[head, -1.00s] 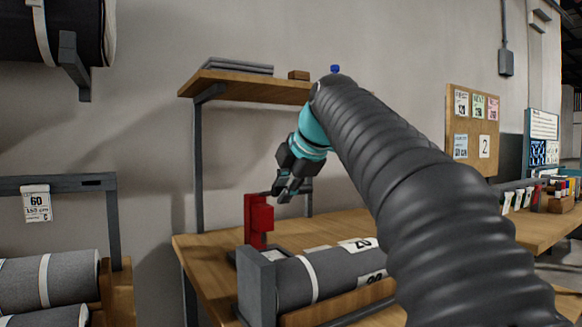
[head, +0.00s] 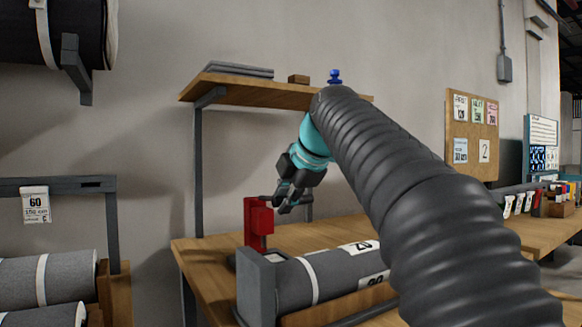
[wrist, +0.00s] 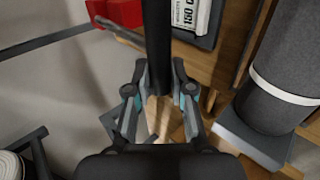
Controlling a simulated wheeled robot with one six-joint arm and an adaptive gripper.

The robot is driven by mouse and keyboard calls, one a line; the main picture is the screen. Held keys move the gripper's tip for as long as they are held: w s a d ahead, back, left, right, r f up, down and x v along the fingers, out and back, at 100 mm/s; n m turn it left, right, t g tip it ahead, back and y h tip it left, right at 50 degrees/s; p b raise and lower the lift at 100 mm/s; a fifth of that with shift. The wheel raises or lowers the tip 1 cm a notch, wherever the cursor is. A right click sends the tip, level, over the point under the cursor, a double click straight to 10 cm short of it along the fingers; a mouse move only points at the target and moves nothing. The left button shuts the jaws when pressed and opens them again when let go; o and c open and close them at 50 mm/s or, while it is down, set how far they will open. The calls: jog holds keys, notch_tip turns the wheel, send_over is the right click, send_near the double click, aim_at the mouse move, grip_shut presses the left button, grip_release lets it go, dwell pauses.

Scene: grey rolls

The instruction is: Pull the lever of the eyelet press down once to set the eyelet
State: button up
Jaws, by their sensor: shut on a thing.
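The red eyelet press (head: 257,222) stands on the wooden bench, and part of its red body (wrist: 122,12) shows at the top of the wrist view. Its dark lever arm (wrist: 122,33) runs right from the body to a black handle (wrist: 157,40). My gripper (head: 287,207) is just right of the press top, pointing down and left. In the wrist view my gripper (wrist: 159,72) has its fingers on both sides of the handle, shut on it. The eyelet and the press's lower working parts cannot be made out.
A grey fabric roll (head: 320,275) lies in a holder on the bench (head: 205,257), close in front of the press. A shelf (head: 250,90) hangs above and behind my gripper. Bare bench lies behind the roll. More rolls (head: 45,285) lie on a rack at left.

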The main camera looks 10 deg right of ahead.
jog(key=shift+f, duration=0.1)
jog(key=shift+f+b, duration=0.75)
jog(key=shift+f, duration=0.05)
jog(key=shift+f, duration=0.35)
jog(key=o, duration=0.8)
jog(key=shift+r, duration=0.15)
